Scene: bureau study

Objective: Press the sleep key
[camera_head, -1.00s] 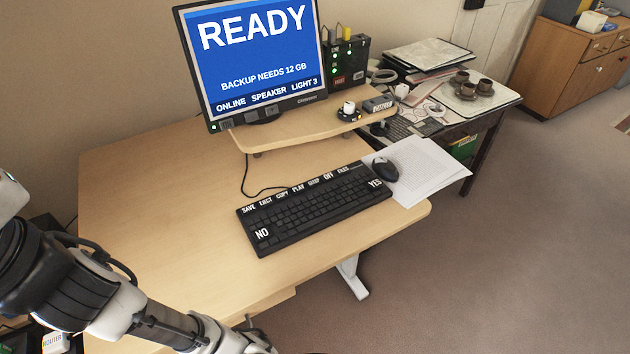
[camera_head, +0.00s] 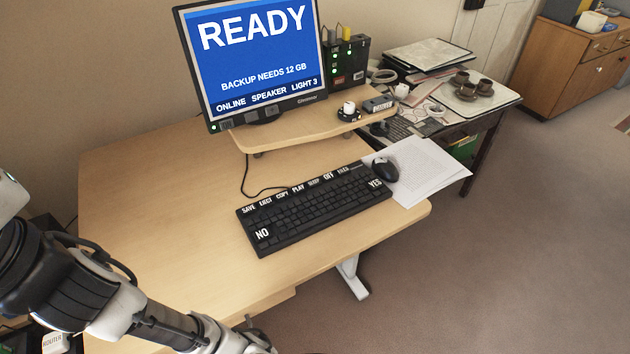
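Large NO and YES keys sit at the keyboard's near left and right ends. My arm reaches in from the lower left, well short of the keyboard. My gripper is outside the picture.
A mouse (camera_head: 384,168) and papers (camera_head: 430,175) lie right of the keyboard. The desk (camera_head: 160,190) left of the keyboard is bare.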

